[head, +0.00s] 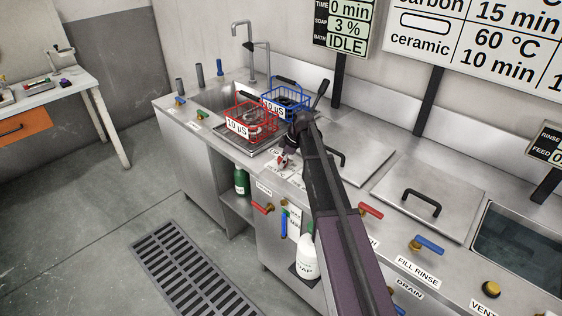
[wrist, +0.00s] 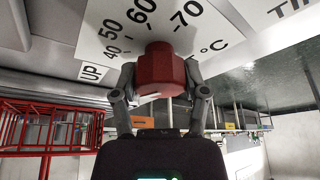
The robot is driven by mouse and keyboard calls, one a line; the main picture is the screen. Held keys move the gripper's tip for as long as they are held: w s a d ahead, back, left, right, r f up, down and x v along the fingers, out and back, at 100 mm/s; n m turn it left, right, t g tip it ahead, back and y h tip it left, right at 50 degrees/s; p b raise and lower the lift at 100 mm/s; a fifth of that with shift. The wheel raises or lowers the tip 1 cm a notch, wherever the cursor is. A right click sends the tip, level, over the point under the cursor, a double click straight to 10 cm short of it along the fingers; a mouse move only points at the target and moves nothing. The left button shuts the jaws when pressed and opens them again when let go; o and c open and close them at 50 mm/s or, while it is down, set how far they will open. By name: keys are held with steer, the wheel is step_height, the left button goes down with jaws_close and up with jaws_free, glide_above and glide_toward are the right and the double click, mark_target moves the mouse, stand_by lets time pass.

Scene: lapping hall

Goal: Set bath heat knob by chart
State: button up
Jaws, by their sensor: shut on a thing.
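The red heat knob (wrist: 160,72) shows in the wrist view on a white dial plate (wrist: 222,22) marked 40, 50, 60, 70 and °C, with an UP label at the left. My gripper (wrist: 161,82) is shut on the knob, one finger on each side. A pale mark shows on the knob's near face; which number it is set to I cannot tell. In the head view my gripper (head: 291,148) is low over the counter, and my arm hides part of the dial area. The wall chart (head: 480,40) shows a ceramic row with 60 °C and 10 min, partly cut off.
A red basket (head: 250,123) and a blue basket (head: 286,104) stand close behind and left of my gripper. A display (head: 345,25) reads 0 min, 3 %, IDLE. A lidded tank (head: 430,195) and a blue lever (head: 429,243) are to the right.

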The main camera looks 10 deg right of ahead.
steer(key=m, duration=0.2)
steer(key=m+t, duration=0.1)
steer(key=m+h, duration=0.1)
steer(key=m, duration=0.1)
steer(key=shift+s+m+t, duration=0.3)
steer(key=shift+s+t, duration=0.05)
steer(key=shift+t, duration=0.05)
steer(key=m+h, duration=0.1)
steer(key=m, duration=0.2)
steer(key=m+t+h, duration=0.1)
steer(key=m, duration=0.2)
steer(key=m+h, duration=0.2)
steer(key=m, duration=0.4)
steer(key=shift+w, duration=0.15)
steer(key=m+h, duration=0.1)
steer(key=m, duration=0.1)
steer(key=m+h, duration=0.1)
steer(key=m, duration=0.1)
steer(key=shift+d+m+g, duration=0.1)
steer(key=shift+m+g, duration=0.2)
steer(key=shift+m, duration=0.1)
steer(key=o, duration=1.1)
steer(key=shift+o, duration=0.2)
steer(key=shift+w, duration=0.1)
